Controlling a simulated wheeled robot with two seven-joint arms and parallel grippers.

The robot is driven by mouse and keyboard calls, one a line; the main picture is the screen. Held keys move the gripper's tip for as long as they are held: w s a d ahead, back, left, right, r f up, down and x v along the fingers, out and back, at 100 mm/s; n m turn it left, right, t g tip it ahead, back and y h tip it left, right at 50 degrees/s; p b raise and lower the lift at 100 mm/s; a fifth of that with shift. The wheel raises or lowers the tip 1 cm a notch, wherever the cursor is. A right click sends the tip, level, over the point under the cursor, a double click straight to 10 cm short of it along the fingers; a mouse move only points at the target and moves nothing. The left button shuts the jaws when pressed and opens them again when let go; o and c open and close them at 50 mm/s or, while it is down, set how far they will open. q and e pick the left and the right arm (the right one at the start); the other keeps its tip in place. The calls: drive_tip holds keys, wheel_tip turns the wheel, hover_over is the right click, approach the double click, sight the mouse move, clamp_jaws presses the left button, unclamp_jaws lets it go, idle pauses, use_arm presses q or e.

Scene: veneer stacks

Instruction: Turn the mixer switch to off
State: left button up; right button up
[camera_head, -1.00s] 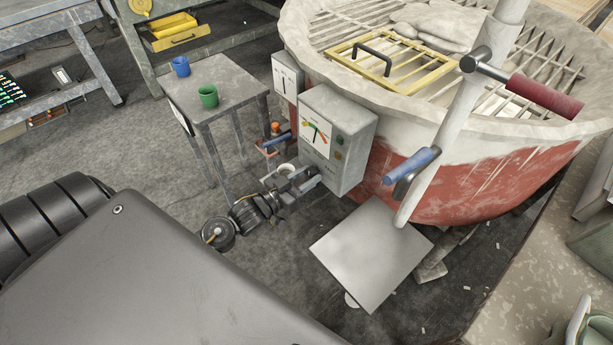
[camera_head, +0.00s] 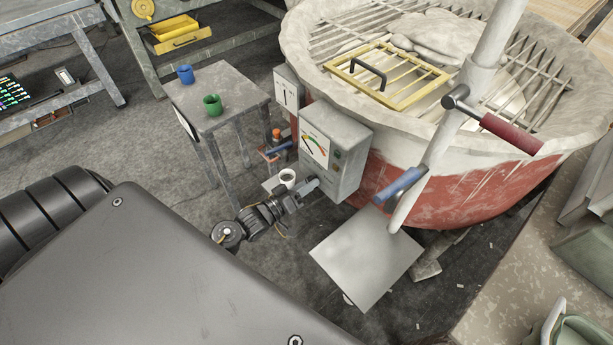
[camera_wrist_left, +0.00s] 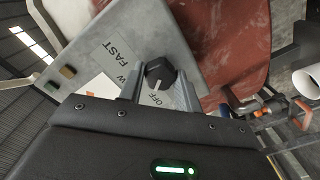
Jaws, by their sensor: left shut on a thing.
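The mixer switch (camera_wrist_left: 160,74) is a black knob with a white pointer line on the grey control box (camera_head: 335,150). In the left wrist view the labels FAST and OFF show beside it, and a W ends a partly hidden label. The pointer line is directed toward OFF. My left gripper (camera_head: 312,184) is at the lower left side of the box. The left wrist view shows its two fingers (camera_wrist_left: 158,88) on either side of the knob, shut on it. In the head view the knob is hidden. My right gripper is not in view.
The red and white mixer drum (camera_head: 440,180) stands behind the box, with a yellow grate (camera_head: 385,72). A small table (camera_head: 230,90) holds a blue cup (camera_head: 185,74) and a green cup (camera_head: 212,105). A grey plate (camera_head: 365,255) lies below the box.

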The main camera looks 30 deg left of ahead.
use_arm(q)
drive_tip(key=shift+n+p, duration=0.4)
drive_tip(key=shift+n, duration=0.4)
drive_tip(key=o, duration=1)
drive_tip(key=shift+c, duration=0.2)
drive_tip(key=b+v, duration=0.2)
drive_tip(key=v, duration=0.8)
drive_tip(key=shift+s, duration=0.4)
